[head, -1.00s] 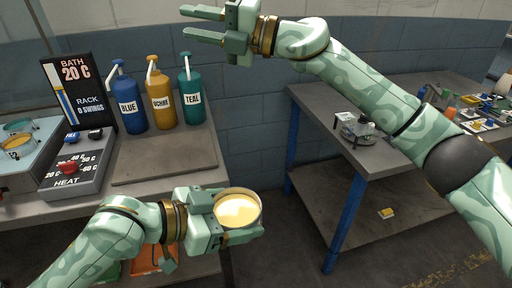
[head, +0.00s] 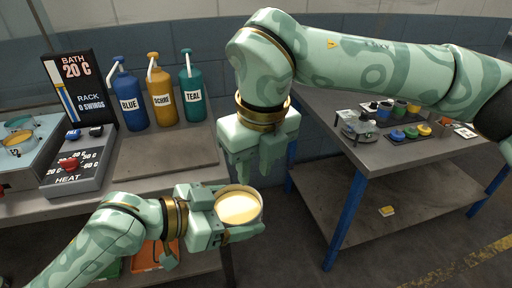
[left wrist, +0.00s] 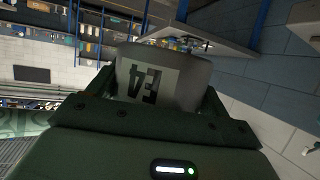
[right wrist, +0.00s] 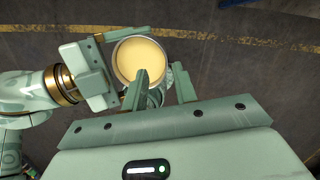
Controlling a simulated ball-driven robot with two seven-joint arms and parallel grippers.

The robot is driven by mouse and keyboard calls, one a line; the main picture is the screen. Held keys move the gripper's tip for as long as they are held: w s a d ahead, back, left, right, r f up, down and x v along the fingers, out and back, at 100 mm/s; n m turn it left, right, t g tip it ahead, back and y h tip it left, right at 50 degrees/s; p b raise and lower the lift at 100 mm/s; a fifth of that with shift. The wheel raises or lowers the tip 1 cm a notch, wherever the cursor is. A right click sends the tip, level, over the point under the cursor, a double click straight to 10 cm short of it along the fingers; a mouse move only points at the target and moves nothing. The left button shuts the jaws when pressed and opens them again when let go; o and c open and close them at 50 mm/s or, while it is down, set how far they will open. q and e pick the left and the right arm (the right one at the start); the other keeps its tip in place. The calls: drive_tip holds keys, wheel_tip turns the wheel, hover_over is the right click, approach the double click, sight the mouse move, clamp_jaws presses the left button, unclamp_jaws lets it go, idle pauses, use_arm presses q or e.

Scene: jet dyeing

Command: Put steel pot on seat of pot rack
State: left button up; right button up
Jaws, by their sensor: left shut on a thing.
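The steel pot (head: 240,208) is a round open cup filled with a pale yellow liquid. My left gripper (head: 238,228) is shut around its sides and holds it upright in front of the left bench's right end. In the left wrist view the pot (left wrist: 160,82) carries a pale label with dark characters. My right gripper (head: 256,172) points down, open and empty, just above the pot; the right wrist view shows the pot (right wrist: 138,60) beyond its fingers. A blue-grey bath unit (head: 40,128) at the far left holds pots with teal and ochre contents; I cannot tell whether it includes the pot rack.
Blue (head: 127,98), ochre (head: 160,95) and teal (head: 191,92) pump bottles stand at the back of the left bench. A heat control box (head: 75,165) stands beside a bare board (head: 165,160). The right bench (head: 375,150) holds a clear device and coloured items.

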sight(250, 206)
drive_tip(key=f, duration=0.5)
drive_tip(key=w+f, duration=0.1)
drive_tip(key=f, duration=0.1)
drive_tip(key=shift+a+f, duration=0.25)
drive_tip(key=shift+a, duration=0.1)
drive_tip(key=shift+s, duration=0.1)
clamp_jaws()
use_arm(q)
drive_tip(key=o, duration=1.3)
